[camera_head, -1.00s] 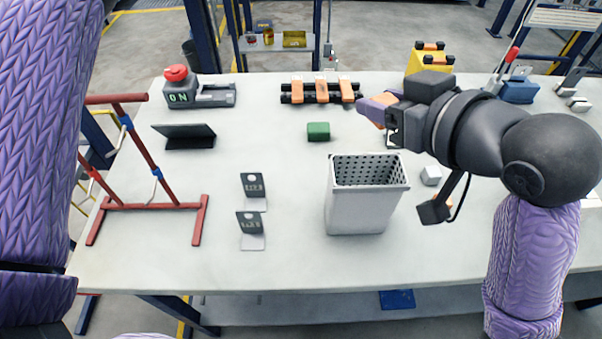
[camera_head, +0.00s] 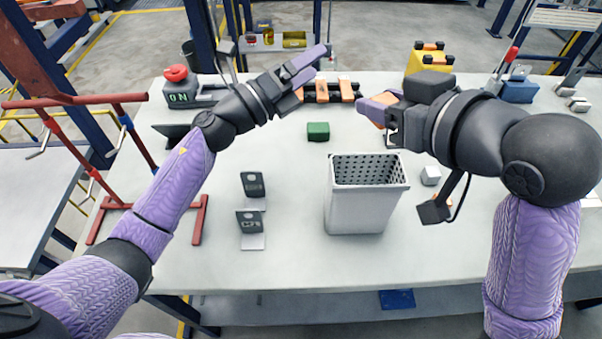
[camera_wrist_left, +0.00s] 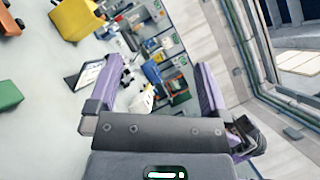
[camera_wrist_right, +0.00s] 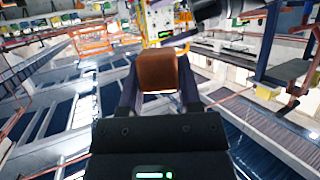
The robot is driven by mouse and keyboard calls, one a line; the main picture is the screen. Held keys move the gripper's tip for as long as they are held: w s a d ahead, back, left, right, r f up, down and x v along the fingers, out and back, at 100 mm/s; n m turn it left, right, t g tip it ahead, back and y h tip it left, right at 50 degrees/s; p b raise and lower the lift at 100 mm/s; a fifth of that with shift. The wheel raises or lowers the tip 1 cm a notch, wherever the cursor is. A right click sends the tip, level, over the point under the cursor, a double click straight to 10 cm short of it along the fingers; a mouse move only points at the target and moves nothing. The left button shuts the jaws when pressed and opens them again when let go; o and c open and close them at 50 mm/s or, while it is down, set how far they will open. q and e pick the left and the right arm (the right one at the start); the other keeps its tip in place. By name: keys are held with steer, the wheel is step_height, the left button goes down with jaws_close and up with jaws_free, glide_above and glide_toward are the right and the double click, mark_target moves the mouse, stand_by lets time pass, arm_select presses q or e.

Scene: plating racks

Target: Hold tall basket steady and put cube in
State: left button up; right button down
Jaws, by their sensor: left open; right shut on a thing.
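The tall basket (camera_head: 365,208) is light grey with a perforated inside and stands upright and open on the table, with neither gripper touching it. My right gripper (camera_head: 376,108) is shut on an orange-brown cube, held in the air beyond the basket. The cube (camera_wrist_right: 158,72) sits between the fingers in the right wrist view; in the head view the fingers mostly hide it. My left gripper (camera_head: 312,67) is open and empty, raised over the far side of the table, left of the right gripper. Its spread fingers show in the left wrist view (camera_wrist_left: 155,82).
A red rack (camera_head: 152,206) stands at the left, partly behind my left arm. The table front is clear.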

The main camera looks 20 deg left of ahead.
mark_target(329, 184)
arm_select(q)
steer(key=s+d+f+m+g, duration=0.1)
steer(key=s+f+m+g, duration=0.2)
steer(key=s+m+g, duration=0.1)
steer(key=s+d+f+m+g, duration=0.1)
steer(key=s+f+m+g, duration=0.2)
steer(key=s+m+g, duration=0.1)
steer(key=s+f+m+g, duration=0.3)
steer(key=s+m+g, duration=0.1)
steer(key=g, duration=0.1)
steer(key=shift+s+d+f, duration=0.35)
steer(key=shift+d, duration=0.05)
steer(key=m, duration=0.3)
steer(key=shift+s, duration=0.25)
steer(key=shift+m+t, duration=0.4)
steer(key=shift+m, duration=0.5)
steer(key=shift+d+m+y, duration=0.25)
steer(key=shift+m+y, duration=0.05)
steer(key=shift+m, duration=0.2)
steer(key=x, duration=0.7)
steer(key=shift+w, duration=0.2)
steer(key=c, duration=1.1)
